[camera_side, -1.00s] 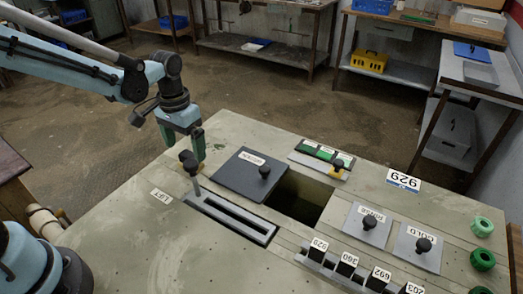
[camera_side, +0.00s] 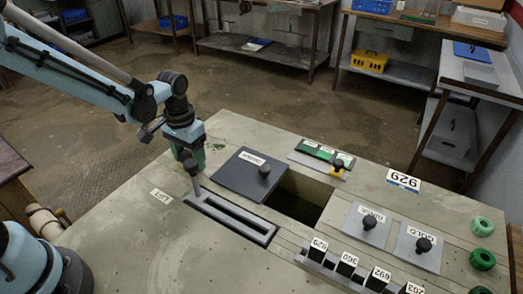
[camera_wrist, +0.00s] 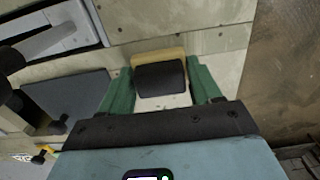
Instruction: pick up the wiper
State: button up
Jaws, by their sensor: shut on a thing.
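The wiper shows in the wrist view as a dark block-shaped grip (camera_wrist: 160,79) on a tan pad (camera_wrist: 159,56). My gripper (camera_wrist: 163,72) has its two green fingers on either side of the dark grip and is shut on it. In the side view my gripper (camera_side: 190,156) points down at the far left edge of the bench, behind the lift lever. The wiper is hidden there by the fingers and the lever. I cannot tell whether the pad touches the bench top.
The lift lever (camera_side: 191,172) stands close in front of my gripper, in its slotted plate (camera_side: 230,215). To the right are a dark lid with a knob (camera_side: 248,175), an open pit (camera_side: 298,195) and several labelled parts. The bench's front left is clear.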

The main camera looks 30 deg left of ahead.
aim_at(189, 155)
jog(key=shift+r, duration=0.1)
jog(key=shift+c, duration=0.4)
notch_tip(189, 155, up, 10)
jog(key=shift+f, duration=0.1)
dwell(0.4)
